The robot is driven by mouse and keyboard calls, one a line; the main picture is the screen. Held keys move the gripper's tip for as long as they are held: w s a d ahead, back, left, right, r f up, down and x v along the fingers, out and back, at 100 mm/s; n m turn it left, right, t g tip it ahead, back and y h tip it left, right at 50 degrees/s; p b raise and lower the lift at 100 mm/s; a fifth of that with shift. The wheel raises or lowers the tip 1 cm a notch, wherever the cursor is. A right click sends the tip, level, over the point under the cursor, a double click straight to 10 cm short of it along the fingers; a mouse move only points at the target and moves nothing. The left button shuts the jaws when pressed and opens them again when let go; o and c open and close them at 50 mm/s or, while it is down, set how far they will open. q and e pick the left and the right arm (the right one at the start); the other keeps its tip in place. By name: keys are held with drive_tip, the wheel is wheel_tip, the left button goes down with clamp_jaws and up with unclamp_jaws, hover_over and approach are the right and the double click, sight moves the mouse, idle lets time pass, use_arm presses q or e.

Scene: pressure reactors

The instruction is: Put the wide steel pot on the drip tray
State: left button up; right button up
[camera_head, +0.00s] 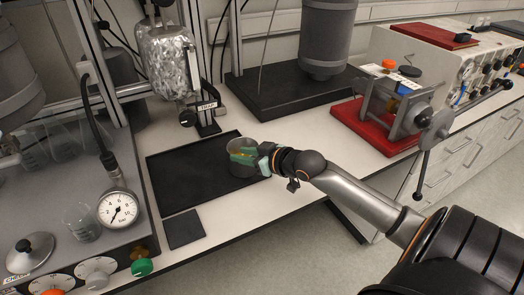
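The steel pot (243,169) is a grey, open-topped cylinder at the right end of the black drip tray (185,180), which lies flat on the white bench. The pot looks upright. I cannot tell whether its base touches the tray. My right gripper (243,154) reaches in from the right, its green fingers at the pot's upper wall and rim. It appears shut on the pot, though the fingers hide part of the wall. My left gripper is not in view.
A grey unit with a pressure gauge (118,209) and knobs stands left. A foil-wrapped vessel (170,62) hangs behind the tray. A small dark mat (184,229) lies in front. A red-based clamp stand (378,130) is at the right. Bare bench lies between it and the tray.

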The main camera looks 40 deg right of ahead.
drive_tip(key=v, duration=0.8)
drive_tip(key=shift+s, duration=0.35)
